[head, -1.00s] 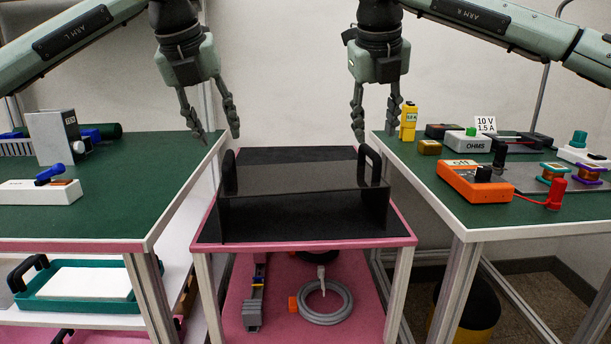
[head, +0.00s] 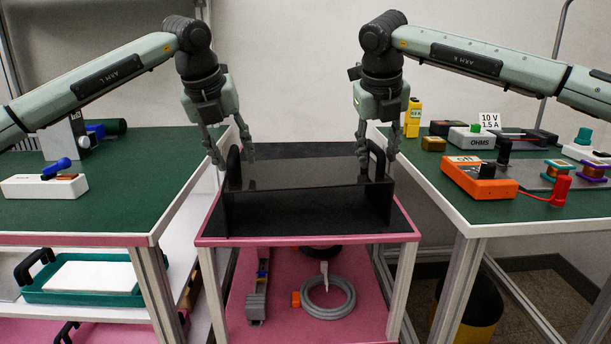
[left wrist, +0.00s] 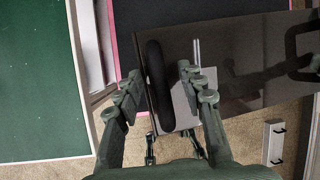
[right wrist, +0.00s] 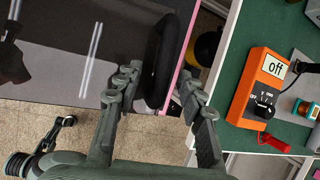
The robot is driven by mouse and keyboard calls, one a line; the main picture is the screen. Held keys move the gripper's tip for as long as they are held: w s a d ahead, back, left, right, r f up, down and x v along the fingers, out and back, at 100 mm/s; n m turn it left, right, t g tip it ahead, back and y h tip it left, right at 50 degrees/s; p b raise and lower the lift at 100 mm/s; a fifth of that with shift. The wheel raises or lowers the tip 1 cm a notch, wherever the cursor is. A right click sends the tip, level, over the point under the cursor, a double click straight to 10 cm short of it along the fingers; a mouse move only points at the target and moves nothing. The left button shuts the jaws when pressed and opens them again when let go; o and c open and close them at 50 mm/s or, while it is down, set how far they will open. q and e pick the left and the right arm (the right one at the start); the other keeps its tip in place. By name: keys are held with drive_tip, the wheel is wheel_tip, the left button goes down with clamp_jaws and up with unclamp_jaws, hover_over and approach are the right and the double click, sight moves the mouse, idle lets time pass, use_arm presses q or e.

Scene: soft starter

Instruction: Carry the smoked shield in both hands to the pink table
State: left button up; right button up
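The smoked shield (head: 305,188) is a dark see-through cover standing on the black top of the pink table (head: 216,229), with a black handle at each end. My left gripper (head: 232,166) is open at the left handle (head: 233,168); in the left wrist view that handle (left wrist: 158,85) lies between its spread fingers. My right gripper (head: 377,163) is open at the right handle (head: 379,158); in the right wrist view that handle (right wrist: 158,55) lies between its spread fingers. Both grippers have gaps beside the handles.
A green bench stands left (head: 150,205) with a white switch box (head: 45,187). Another green bench stands right (head: 505,211) with an orange meter (head: 478,178) near its edge. A grey hose coil (head: 328,298) lies on the pink lower shelf.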

use_arm(q)
clamp_jaws()
use_arm(e)
clamp_jaws()
